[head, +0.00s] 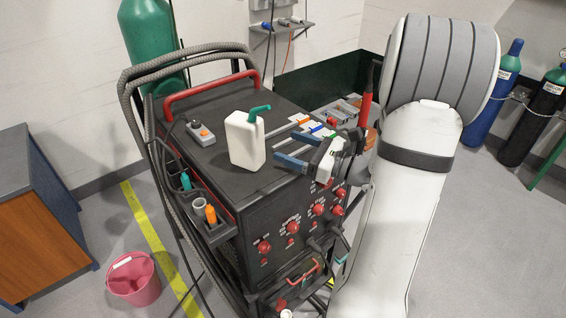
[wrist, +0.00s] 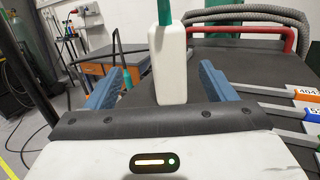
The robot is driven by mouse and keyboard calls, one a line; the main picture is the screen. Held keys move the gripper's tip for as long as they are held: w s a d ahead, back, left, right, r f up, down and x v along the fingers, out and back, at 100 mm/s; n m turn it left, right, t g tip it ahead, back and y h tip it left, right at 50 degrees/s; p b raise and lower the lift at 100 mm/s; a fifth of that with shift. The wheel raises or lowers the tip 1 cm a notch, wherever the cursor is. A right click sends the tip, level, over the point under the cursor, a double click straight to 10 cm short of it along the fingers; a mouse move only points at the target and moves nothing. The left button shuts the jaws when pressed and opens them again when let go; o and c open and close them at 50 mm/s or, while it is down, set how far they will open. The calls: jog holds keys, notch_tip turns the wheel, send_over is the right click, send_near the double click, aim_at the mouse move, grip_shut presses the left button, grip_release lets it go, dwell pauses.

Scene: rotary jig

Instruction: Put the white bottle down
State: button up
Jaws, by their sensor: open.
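The white bottle (head: 245,141) with a green spout stands upright on the black top of the machine cart (head: 200,172) in the head view. In the wrist view the bottle (wrist: 170,68) is straight ahead, and its position lies between the two blue fingers. My gripper (head: 283,147) is open in the head view, its blue fingers pointing at the bottle with a gap between. In the wrist view the gripper (wrist: 163,85) shows its fingers spread on both sides of the bottle, not touching it.
A grey control box (head: 200,133) lies on the cart top left of the bottle. A red handle (head: 210,90) runs along the back edge. A pink bucket (head: 134,279) stands on the floor.

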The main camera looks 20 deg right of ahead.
jog(key=s+a+f+n+g+h, duration=0.1)
jog(key=s+a+n+g, duration=1.05)
jog(key=a+n, duration=0.2)
jog(key=s+d+r+n+t+h, duration=0.1)
jog(key=s+d+n+h, duration=0.3)
jog(key=n+h, duration=0.8)
jog(key=shift+s+n, duration=0.95)
jog(key=shift+n, duration=0.1)
jog(key=shift+w, duration=0.15)
jog(key=shift+c, duration=0.3)
